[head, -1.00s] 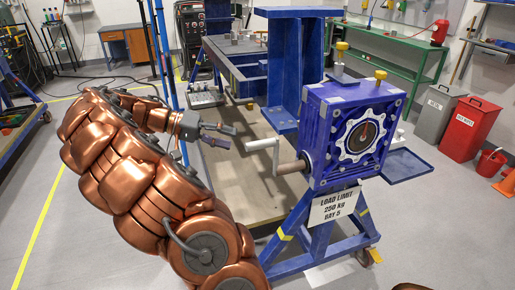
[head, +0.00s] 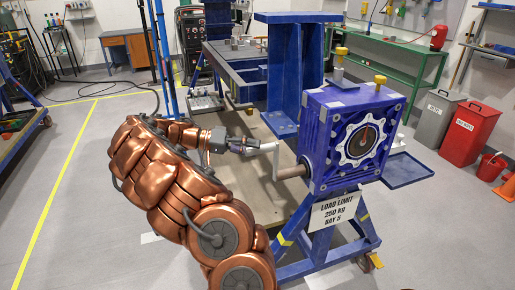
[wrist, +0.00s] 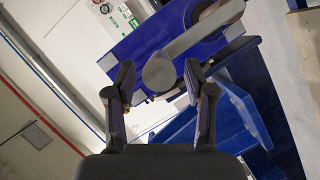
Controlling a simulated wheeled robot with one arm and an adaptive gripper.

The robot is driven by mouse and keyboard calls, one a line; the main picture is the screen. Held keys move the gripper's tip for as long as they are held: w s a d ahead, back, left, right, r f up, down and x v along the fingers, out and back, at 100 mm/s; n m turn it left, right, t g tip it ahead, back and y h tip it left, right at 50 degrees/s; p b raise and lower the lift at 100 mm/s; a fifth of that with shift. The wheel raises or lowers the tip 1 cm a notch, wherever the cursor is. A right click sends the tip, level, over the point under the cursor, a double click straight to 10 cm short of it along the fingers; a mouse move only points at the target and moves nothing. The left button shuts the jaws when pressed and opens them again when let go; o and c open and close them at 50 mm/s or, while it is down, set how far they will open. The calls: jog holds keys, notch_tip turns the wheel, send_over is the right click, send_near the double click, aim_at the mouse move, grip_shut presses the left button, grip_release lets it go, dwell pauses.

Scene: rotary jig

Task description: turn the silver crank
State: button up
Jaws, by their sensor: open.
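The silver crank (head: 276,160) is on the left side of the blue gearbox (head: 335,150), on a brownish shaft (head: 292,172). Its arm stands upward from the shaft, and its handle points left toward my gripper (head: 256,147). In the wrist view the crank arm (wrist: 200,35) runs to the upper right, and the round handle end (wrist: 159,73) shows between the fingertips of my gripper (wrist: 160,82). The fingers are open, one on each side of the handle end, with gaps visible. In the head view the fingertips partly hide the handle.
The gearbox sits on a blue stand (head: 320,240) with a load limit sign (head: 334,209). A tall blue beam (head: 291,75) rises just behind the crank. A blue tray (head: 405,170) juts out at right. The floor at left is open.

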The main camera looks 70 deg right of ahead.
aim_at(277, 162)
jog(key=shift+x, duration=1.15)
grip_shut()
jog(key=shift+a, duration=0.2)
jog(key=shift+d, duration=0.1)
jog(key=shift+s+f, duration=0.1)
jog(key=shift+f, duration=0.05)
